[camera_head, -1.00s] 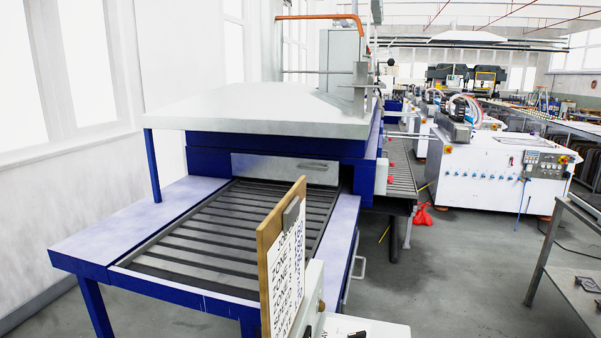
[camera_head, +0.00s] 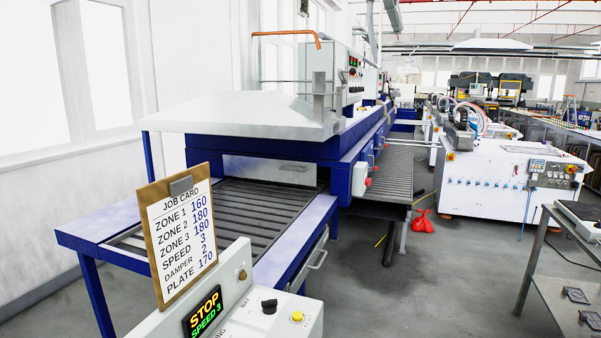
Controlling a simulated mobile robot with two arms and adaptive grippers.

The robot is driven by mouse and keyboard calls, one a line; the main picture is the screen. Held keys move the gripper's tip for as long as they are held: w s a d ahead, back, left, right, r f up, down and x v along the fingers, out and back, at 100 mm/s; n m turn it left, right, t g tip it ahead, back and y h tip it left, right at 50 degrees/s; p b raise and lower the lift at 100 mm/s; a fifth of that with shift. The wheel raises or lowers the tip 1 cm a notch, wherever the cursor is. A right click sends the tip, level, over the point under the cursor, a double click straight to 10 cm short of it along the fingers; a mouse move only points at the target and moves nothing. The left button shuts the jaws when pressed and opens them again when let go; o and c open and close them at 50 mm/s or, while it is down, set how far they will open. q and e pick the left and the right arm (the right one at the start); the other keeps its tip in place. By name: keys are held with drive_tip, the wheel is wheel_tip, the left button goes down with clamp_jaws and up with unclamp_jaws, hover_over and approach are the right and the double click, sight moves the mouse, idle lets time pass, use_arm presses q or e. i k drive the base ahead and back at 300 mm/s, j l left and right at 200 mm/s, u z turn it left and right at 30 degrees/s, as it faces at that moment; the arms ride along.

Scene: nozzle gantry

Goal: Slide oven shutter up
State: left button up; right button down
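The oven shutter (camera_head: 268,170) is a grey metal plate across the oven mouth, under the blue beam (camera_head: 255,147) and the pale hood (camera_head: 245,115). Its lower edge sits close to the slatted conveyor bed (camera_head: 250,205). The handle seen on the shutter earlier is hard to make out now. Neither of my grippers shows in the head view.
A job card on a clipboard (camera_head: 182,232) stands over a control panel (camera_head: 235,305) in front of the conveyor. A white machine (camera_head: 510,180) and a metal table (camera_head: 555,280) stand on the right. A red object (camera_head: 423,221) lies there.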

sight(287, 172)
drive_tip(key=i+l, duration=0.15)
drive_tip(key=l, duration=0.15)
drive_tip(key=i+l, duration=0.15)
drive_tip(key=l, duration=0.2)
drive_tip(key=i+l, duration=0.15)
drive_tip(key=l, duration=0.15)
drive_tip(key=i+l+u, duration=0.1)
drive_tip(key=l, duration=0.2)
